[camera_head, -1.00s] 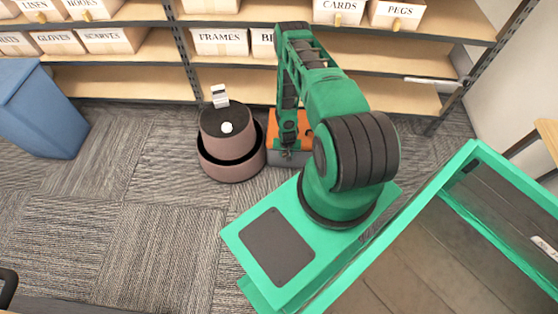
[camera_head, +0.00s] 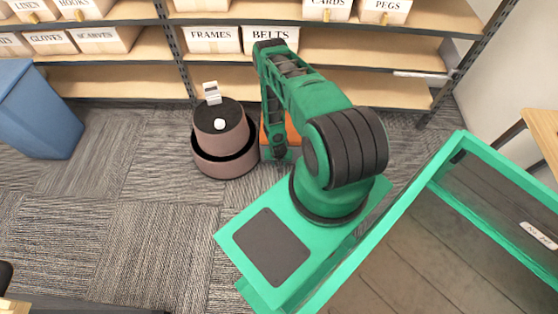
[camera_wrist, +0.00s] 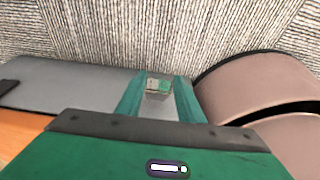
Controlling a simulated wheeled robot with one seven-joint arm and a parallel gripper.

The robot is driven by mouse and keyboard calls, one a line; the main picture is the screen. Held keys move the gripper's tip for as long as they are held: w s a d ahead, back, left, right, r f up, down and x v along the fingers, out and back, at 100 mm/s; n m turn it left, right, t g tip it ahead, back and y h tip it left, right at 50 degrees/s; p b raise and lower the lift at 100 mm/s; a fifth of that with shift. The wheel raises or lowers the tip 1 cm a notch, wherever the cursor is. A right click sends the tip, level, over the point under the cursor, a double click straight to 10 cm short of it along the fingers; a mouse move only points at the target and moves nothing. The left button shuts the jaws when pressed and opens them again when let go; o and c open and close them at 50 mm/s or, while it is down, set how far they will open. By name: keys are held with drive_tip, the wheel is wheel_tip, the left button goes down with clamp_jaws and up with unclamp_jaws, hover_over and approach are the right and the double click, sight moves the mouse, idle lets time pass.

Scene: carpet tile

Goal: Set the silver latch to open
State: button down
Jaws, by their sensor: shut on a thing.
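An orange-topped box (camera_head: 292,130) stands on the carpet under my arm, and its grey part (camera_wrist: 75,85) shows in the wrist view. My gripper (camera_wrist: 160,84) points down beside the box, with a green finger on each side of a small silver-grey piece (camera_wrist: 157,86), which appears to be the silver latch. The gripper is shut on this piece. The fingers hide its sides, and its exact setting cannot be told. In the head view my gripper (camera_head: 279,152) is low at the box's near side, and the arm hides the latch there.
A brown round two-tier container (camera_head: 225,160) stands close to the left of my gripper and also shows in the wrist view (camera_wrist: 265,85). Shelves with labelled boxes (camera_head: 210,40) run behind. A blue bin (camera_head: 40,110) is at the left. Carpet in front is clear.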

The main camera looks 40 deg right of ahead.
drive_tip(key=shift+s+a+f, duration=0.2)
drive_tip(key=shift+s+a, duration=0.2)
drive_tip(key=c, duration=1.3)
unclamp_jaws()
drive_tip(key=shift+c, duration=0.2)
drive_tip(key=shift+o, duration=0.7)
drive_tip(key=shift+w+d, duration=0.2)
drive_tip(key=shift+r, duration=0.1)
drive_tip(key=v, duration=1)
drive_tip(key=shift+r, duration=0.3)
drive_tip(key=shift+a, duration=0.1)
